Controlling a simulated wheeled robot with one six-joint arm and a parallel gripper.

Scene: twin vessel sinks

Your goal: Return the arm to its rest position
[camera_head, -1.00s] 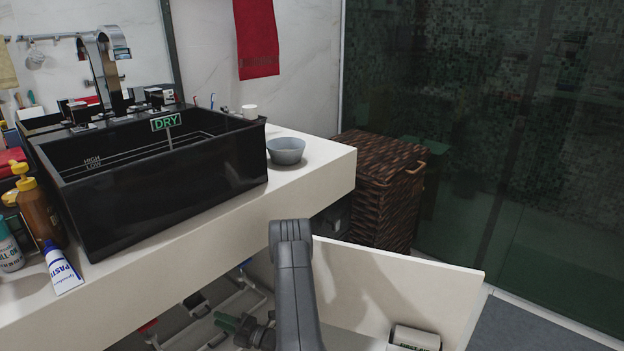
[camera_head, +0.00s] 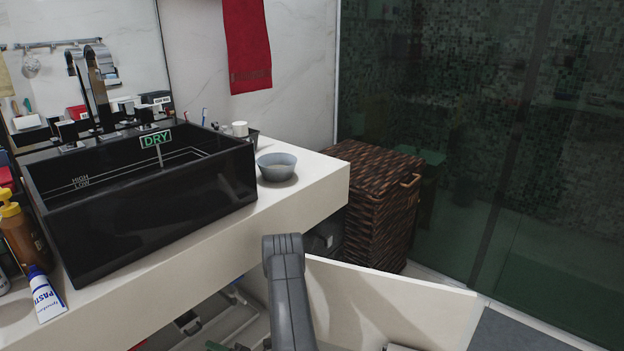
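A grey link of my arm (camera_head: 287,290) rises from the bottom edge of the head view, in front of the counter and the open space under it. My gripper is not clearly visible, so its fingers and anything in them cannot be seen.
A black vessel sink (camera_head: 150,200) marked DRY stands on the white counter (camera_head: 310,190). A grey bowl (camera_head: 276,170), a toothpaste tube (camera_head: 46,299) and an amber pump bottle (camera_head: 24,240) stand around it. A white panel (camera_head: 400,305) juts out below. A wicker basket (camera_head: 375,200) stands behind.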

